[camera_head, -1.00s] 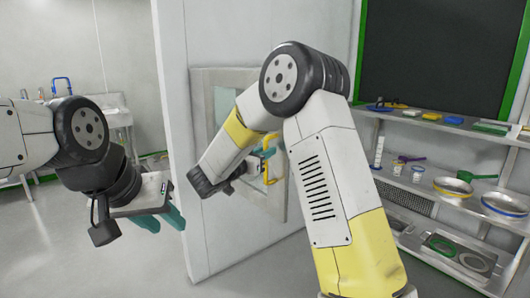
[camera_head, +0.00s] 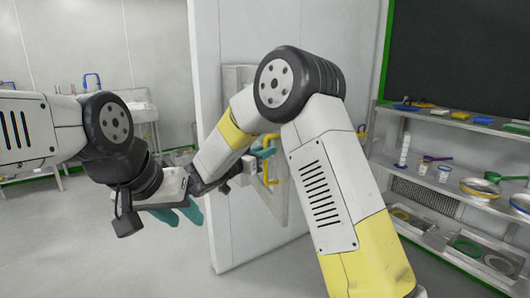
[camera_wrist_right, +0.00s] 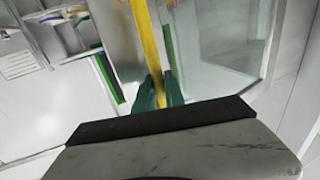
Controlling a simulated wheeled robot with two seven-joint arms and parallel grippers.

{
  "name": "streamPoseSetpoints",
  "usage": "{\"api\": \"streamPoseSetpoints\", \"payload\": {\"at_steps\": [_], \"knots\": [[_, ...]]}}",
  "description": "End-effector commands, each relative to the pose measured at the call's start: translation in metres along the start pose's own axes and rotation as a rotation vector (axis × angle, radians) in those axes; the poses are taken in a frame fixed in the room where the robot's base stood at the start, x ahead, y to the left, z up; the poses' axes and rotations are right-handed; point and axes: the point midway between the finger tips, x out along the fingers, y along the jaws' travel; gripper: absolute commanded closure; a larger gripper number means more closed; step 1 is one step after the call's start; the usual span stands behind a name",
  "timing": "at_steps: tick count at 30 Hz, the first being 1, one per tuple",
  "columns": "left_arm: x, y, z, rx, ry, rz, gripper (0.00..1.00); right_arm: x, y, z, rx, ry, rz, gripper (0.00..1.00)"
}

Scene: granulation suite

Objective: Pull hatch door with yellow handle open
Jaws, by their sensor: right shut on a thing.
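The hatch door (camera_head: 281,200) is a pale framed panel in the white wall, partly hidden behind my right arm. Its yellow handle (camera_head: 270,172) stands upright on the door in the head view. My right gripper (camera_head: 264,153) is at the handle's upper part. In the right wrist view the handle (camera_wrist_right: 147,35) runs down between the teal fingertips (camera_wrist_right: 160,92), which are shut on it. The door's glass pane (camera_wrist_right: 225,45) shows beside it. My left gripper (camera_head: 181,212) hangs in front of the wall's left edge, empty, its teal fingers apart, away from the door.
A shelf unit (camera_head: 450,128) with bowls, scoops and cups stands at the right, below a dark panel (camera_head: 457,45). A sink (camera_head: 140,110) is at the back left. Another yellow piece (camera_head: 362,131) shows right of my right arm.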

Motion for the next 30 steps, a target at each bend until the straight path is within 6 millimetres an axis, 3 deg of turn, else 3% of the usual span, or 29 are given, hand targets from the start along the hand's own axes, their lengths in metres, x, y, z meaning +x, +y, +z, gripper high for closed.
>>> {"api": "streamPoseSetpoints", "payload": {"at_steps": [1, 2, 5, 16, 30], "knots": [[0.000, 0.000, 0.000, 0.000, 0.000, 0.000, 0.64, 0.000, 0.000, 0.000, 0.000, 0.000, 0.000, 1.00], [0.000, 0.000, 0.000, 0.000, 0.000, 0.000, 0.64, 0.000, 0.000, 0.000, 0.000, 0.000, 0.000, 0.82], [0.000, 0.000, 0.000, 0.000, 0.000, 0.000, 0.64, 0.000, 0.000, 0.000, 0.000, 0.000, -0.001, 0.64], [0.000, 0.000, 0.000, 0.000, 0.000, 0.000, 0.64, -0.005, -0.001, 0.000, 0.000, 0.000, -0.003, 0.64], [0.000, 0.000, 0.000, 0.000, 0.000, 0.000, 0.64, -0.073, -0.001, 0.001, -0.001, 0.000, -0.003, 0.64]]}}
